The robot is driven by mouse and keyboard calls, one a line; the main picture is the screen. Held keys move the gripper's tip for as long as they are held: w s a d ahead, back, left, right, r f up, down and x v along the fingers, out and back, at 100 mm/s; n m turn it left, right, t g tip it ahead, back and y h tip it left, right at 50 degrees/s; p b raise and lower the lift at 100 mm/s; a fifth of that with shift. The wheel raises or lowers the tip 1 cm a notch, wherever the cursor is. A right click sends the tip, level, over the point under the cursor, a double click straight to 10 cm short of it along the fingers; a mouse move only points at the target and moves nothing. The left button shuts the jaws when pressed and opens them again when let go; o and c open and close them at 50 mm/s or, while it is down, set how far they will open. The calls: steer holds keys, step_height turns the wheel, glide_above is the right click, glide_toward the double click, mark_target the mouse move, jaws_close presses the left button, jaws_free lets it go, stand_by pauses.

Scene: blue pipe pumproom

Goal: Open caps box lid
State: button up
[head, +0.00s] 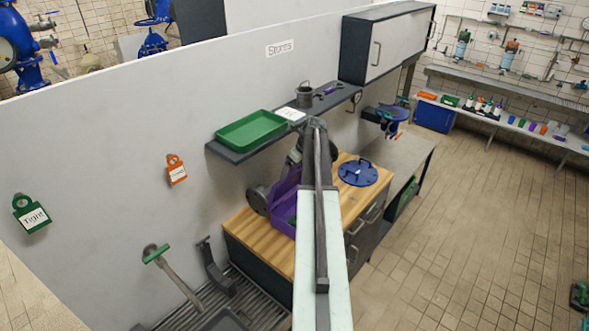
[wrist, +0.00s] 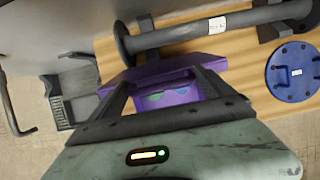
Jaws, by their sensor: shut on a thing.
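The purple caps box (head: 281,219) stands on the wooden worktop, partly hidden behind my arm. Its purple lid (wrist: 160,73) shows as a raised panel in the wrist view. Below that panel I see into the box, where green and blue caps (wrist: 168,97) lie. My gripper (wrist: 168,80) is at the lid, with its dark fingers on either side of the purple panel, and is shut on the lid. In the head view my arm hides most of the gripper and the exact contact.
A dark flanged pipe (wrist: 190,36) lies behind the box. A blue round cover (head: 358,172) lies on the worktop (head: 253,232) to the right. A shelf above holds a green tray (head: 251,131) and a grey mug (head: 304,96). The tiled floor at right is largely clear.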

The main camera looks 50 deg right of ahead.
steer(key=o, duration=1.8)
steer(key=shift+w, duration=0.1)
steer(key=p+v, duration=0.5)
steer(key=v, duration=0.1)
steer(key=w+p+v, duration=0.1)
steer(key=p+v, duration=0.2)
steer(key=shift+r+p, duration=0.2)
steer(key=shift+p, duration=0.15)
steer(key=s+r+p, duration=0.1)
steer(key=s, duration=0.7)
steer(key=s+r+p, duration=0.1)
steer(key=s, duration=0.4)
steer(key=shift+r+p, duration=0.35)
